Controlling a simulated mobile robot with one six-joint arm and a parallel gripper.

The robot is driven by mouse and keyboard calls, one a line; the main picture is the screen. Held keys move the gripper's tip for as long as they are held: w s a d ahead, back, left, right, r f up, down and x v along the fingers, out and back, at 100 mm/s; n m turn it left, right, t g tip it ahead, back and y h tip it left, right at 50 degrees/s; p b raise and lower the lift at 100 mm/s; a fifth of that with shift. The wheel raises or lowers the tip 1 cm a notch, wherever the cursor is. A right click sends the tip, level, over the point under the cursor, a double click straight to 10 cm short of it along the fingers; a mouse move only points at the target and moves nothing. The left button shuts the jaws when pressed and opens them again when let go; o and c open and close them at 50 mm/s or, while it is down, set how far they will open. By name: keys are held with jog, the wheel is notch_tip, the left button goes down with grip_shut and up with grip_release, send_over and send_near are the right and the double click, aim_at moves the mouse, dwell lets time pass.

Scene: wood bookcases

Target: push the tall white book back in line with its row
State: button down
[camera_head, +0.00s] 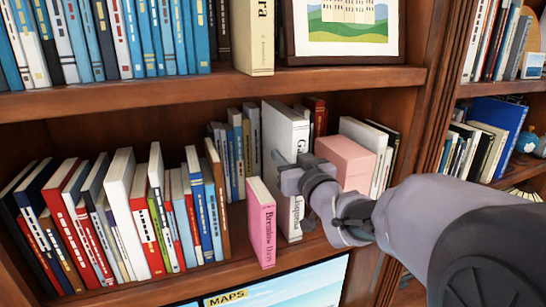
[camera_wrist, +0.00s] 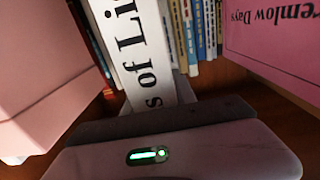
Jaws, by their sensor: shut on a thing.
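The tall white book (camera_head: 278,130) stands upright on the middle shelf, its spine well forward of the books behind it, near the shelf's front edge. My gripper (camera_head: 292,172) is at its spine, about mid-height, shut on the book. One finger shows along the book's left side. In the wrist view the white spine (camera_wrist: 135,40) with black lettering runs down to my gripper (camera_wrist: 165,112). The gripper's body hides the lower spine there, and the far finger is hidden in the head view.
A pink book (camera_head: 262,225) stands close on the left at the shelf front. A pink box (camera_head: 345,160) is close on the right. Several books (camera_head: 235,150) stand further back. The shelf above (camera_head: 200,92) limits height. A wooden upright (camera_head: 415,140) stands to the right.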

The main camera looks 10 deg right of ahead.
dwell(0.4)
jog(key=c, duration=0.9)
grip_release()
jog(key=shift+s, duration=0.1)
jog(key=s+d, duration=0.1)
jog(key=s, duration=0.4)
jog(key=s+d+b, duration=0.1)
jog(key=s, duration=0.5)
jog(key=s+d, duration=0.1)
jog(key=s, duration=0.5)
jog(key=shift+d+b, duration=0.1)
jog(key=shift+b, duration=0.25)
